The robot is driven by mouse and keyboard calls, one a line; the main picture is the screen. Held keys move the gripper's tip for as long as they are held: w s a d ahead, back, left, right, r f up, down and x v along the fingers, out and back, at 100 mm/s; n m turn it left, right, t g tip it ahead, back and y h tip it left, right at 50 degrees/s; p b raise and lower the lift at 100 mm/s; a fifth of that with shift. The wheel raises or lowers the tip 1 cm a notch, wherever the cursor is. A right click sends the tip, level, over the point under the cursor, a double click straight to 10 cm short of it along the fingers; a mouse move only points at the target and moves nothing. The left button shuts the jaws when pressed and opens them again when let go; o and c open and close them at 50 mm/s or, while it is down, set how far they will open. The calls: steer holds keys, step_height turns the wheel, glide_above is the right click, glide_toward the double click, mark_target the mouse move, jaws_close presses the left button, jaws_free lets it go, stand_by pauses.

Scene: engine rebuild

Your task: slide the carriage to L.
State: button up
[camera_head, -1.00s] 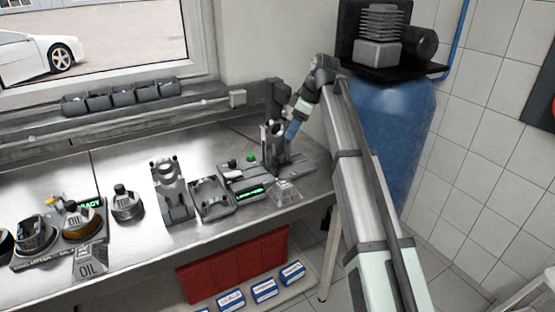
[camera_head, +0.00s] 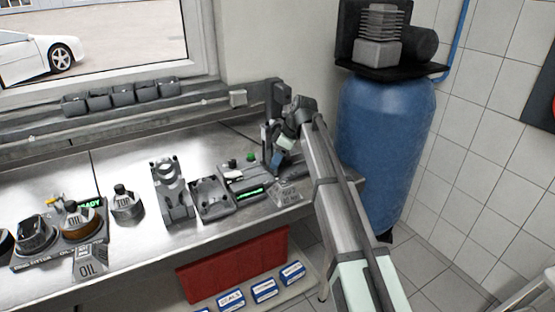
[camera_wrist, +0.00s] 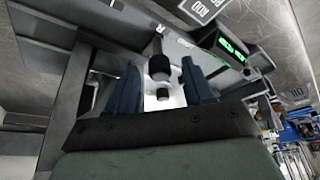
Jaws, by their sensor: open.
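My gripper (camera_head: 281,158) is low at the right end of the bench, in front of a dark upright stand (camera_head: 275,95). In the wrist view its two blue fingers (camera_wrist: 161,72) are open, one on each side of a pale part with dark knobs (camera_wrist: 160,64). This part may be the carriage; I cannot tell for sure, nor whether the fingers touch it. A letter R (camera_wrist: 159,28) is marked on the fixture beyond the knobs. No L mark is visible. In the head view my arm and gripper hide much of the fixture.
A unit with a lit green display (camera_head: 250,193) stands left of the stand, with a small placard (camera_head: 288,192) in front. Grey fixtures (camera_head: 172,190) and oil parts (camera_head: 82,220) stand further left. A blue tank (camera_head: 385,140) is close on the right.

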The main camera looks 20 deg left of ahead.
steer(key=shift+a+f, duration=0.1)
steer(key=shift+f, duration=0.15)
steer(key=shift+c, duration=0.2)
jaws_close()
stand_by(0.4)
